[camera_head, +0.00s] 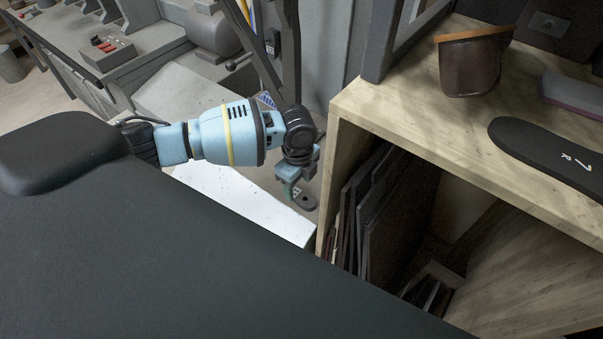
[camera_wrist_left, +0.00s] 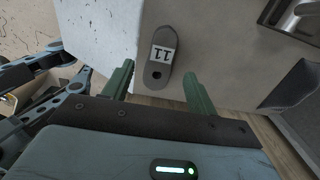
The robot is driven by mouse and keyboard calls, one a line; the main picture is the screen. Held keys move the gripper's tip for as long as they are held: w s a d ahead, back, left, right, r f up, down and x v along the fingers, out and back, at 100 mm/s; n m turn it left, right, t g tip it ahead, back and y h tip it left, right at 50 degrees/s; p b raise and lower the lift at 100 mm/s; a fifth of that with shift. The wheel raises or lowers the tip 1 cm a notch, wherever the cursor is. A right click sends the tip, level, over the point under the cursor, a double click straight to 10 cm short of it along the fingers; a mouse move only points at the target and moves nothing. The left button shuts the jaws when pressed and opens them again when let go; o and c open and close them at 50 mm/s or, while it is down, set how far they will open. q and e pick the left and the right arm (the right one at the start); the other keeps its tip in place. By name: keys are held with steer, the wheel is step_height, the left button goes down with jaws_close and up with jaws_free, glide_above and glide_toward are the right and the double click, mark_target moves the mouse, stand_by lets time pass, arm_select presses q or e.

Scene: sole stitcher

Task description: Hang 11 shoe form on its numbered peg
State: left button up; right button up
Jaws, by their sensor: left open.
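The 11 shoe form, a dark grey flat rounded piece with a white "11" label (camera_wrist_left: 161,62) and a small dark hole at one end, lies against a pale surface in the left wrist view. Part of it shows in the head view (camera_head: 305,200), just past my gripper. My left gripper (camera_head: 294,186) is open. In the left wrist view, its green fingers (camera_wrist_left: 157,80) stand apart, one to each side of the form's hole end, with gaps on both sides. I cannot make out a numbered peg. My right gripper is not in view.
A wooden bench (camera_head: 400,125) with an open shelf stands right of the gripper. A dark sole marked "7 R" (camera_head: 540,150) and a brown leather piece (camera_head: 474,66) lie on it. Dark flat sheets (camera_head: 368,215) stand inside the shelf. Grey machinery (camera_head: 215,38) is behind the arm.

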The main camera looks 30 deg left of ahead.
mark_target(299, 194)
arm_select(q)
steer(key=shift+f+b, duration=0.4)
steer(key=shift+f, duration=1.5)
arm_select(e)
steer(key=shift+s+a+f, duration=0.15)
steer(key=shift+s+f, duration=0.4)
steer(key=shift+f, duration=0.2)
arm_select(q)
jaws_close()
steer(key=shift+r, duration=0.15)
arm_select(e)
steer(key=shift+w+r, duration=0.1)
arm_select(q)
steer(key=shift+w+r, duration=0.1)
steer(key=shift+r, duration=0.25)
steer(key=shift+r+p, duration=1.05)
steer(key=shift+r, duration=0.6)
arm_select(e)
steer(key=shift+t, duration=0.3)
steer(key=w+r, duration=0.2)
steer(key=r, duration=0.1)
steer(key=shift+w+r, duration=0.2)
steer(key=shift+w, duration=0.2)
